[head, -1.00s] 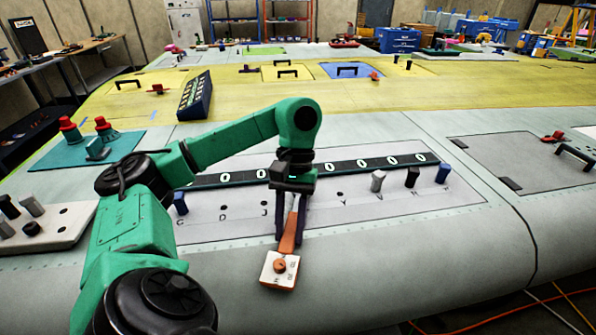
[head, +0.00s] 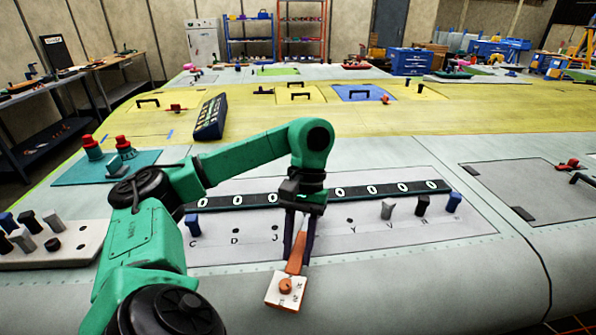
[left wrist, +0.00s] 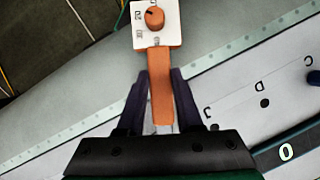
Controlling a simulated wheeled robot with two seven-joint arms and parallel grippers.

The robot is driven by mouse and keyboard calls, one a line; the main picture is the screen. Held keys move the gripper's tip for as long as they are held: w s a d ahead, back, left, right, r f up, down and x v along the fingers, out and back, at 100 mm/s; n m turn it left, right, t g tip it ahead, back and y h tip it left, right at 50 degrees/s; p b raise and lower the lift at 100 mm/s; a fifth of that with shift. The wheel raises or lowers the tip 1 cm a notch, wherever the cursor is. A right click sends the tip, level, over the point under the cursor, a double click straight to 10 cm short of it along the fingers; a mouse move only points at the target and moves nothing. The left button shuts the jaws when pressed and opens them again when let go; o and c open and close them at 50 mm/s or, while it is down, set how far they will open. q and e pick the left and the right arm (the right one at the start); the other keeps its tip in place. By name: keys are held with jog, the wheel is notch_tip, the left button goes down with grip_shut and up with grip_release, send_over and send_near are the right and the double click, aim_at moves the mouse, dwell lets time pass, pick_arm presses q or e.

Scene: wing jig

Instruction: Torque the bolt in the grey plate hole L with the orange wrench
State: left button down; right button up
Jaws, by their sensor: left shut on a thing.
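The orange wrench (head: 297,258) has an orange handle and a square white head with an orange knob. My left gripper (head: 298,252) is shut on its handle, and the head (head: 286,290) points toward the table's near edge. The left wrist view also shows the wrench (left wrist: 161,85) between the fingers (left wrist: 162,92). The grey plate (head: 230,251) has a row of lettered holes; C, D, J and Y can be read. I cannot make out hole L or its bolt; my gripper covers the part between J and Y. My right gripper is out of view.
A blue bolt (head: 193,225) stands at C. A grey bolt (head: 388,209), a black bolt (head: 422,205) and a blue bolt (head: 453,202) stand at the plate's right. A dark numbered strip (head: 385,190) runs behind the holes. A white block (head: 75,250) with several bolts lies left.

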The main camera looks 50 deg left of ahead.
pick_arm(q)
notch_tip(320, 180, up, 5)
jog(key=p, duration=0.4)
jog(key=shift+f+b, duration=0.35)
jog(key=shift+f, duration=0.25)
jog(key=shift+m+g, duration=0.5)
jog(key=shift+s+a+f+b, duration=0.1)
jog(key=shift+a+f+b, duration=0.1)
jog(key=shift+f, duration=0.5)
jog(key=shift+s+a+f+b, duration=0.15)
jog(key=shift+a+f, duration=0.1)
jog(key=shift+f, duration=0.5)
jog(key=shift+w+a+f+b, duration=0.1)
jog(key=shift+a+f+b, duration=0.1)
jog(key=shift+f, duration=0.5)
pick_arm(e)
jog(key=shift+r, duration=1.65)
pick_arm(q)
jog(key=shift+f, duration=0.1)
jog(key=shift+f+b, duration=0.7)
jog(key=shift+b, duration=0.05)
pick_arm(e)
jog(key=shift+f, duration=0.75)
